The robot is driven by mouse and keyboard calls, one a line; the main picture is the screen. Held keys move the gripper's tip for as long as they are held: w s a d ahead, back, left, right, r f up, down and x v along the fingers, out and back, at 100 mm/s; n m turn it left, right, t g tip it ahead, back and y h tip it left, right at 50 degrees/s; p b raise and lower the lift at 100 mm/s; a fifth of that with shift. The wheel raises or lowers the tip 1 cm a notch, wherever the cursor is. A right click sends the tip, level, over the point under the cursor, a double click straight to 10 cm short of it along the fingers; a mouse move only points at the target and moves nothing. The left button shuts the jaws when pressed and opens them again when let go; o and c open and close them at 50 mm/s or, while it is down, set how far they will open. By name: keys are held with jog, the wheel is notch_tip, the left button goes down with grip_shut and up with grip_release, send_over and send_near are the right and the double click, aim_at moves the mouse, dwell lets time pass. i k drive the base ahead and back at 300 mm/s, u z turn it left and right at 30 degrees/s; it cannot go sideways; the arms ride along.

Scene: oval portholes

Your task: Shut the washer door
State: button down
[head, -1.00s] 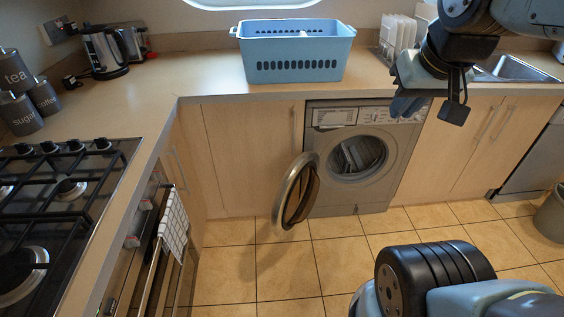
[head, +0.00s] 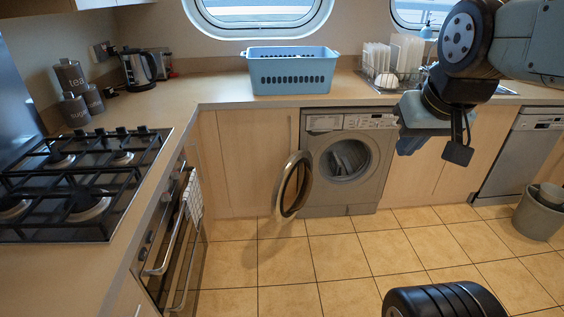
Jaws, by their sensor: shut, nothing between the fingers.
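The washer (head: 346,193) is a grey front-loader under the counter in the head view. Its round door (head: 293,185) stands wide open, swung out to the left of the drum opening (head: 346,159). My gripper (head: 408,145) is at the upper right, in front of the washer's right edge in the picture and apart from the door.
A blue basket (head: 291,72) stands on the counter above the washer. A gas hob (head: 84,180) and an oven with a towel (head: 193,195) are at left. A grey bin (head: 540,212) stands at right. The tiled floor (head: 335,255) before the washer is clear.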

aim_at(278, 214)
jog(key=u, duration=0.75)
jog(key=i, duration=1.8)
jog(key=z, duration=0.6)
jog(key=k, duration=0.9)
jog(key=z, duration=0.15)
jog(key=i, duration=0.85)
jog(key=u, duration=0.05)
